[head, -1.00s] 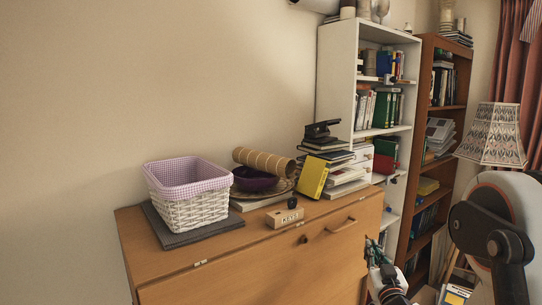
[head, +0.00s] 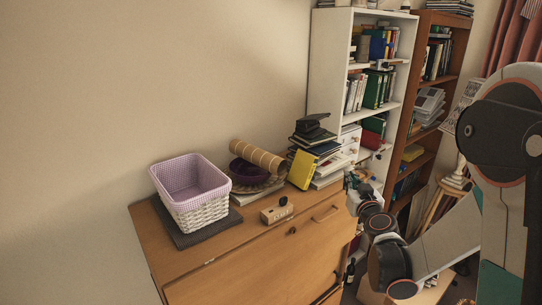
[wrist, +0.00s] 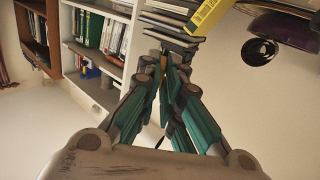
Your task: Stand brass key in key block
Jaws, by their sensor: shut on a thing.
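The key block (head: 277,213) is a small pale wooden block near the front edge of the bureau top in the head view. A small dark rounded thing sits at its back edge. My gripper (head: 352,181) is off the right end of the bureau, to the right of the block and apart from it. In the wrist view my gripper (wrist: 164,66) has its fingertips close together. A thin brass-coloured sliver, the brass key (wrist: 163,62), shows between them. Most of the key is hidden by the fingers.
A bookcase (head: 331,75) rises beyond the bureau's right end.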

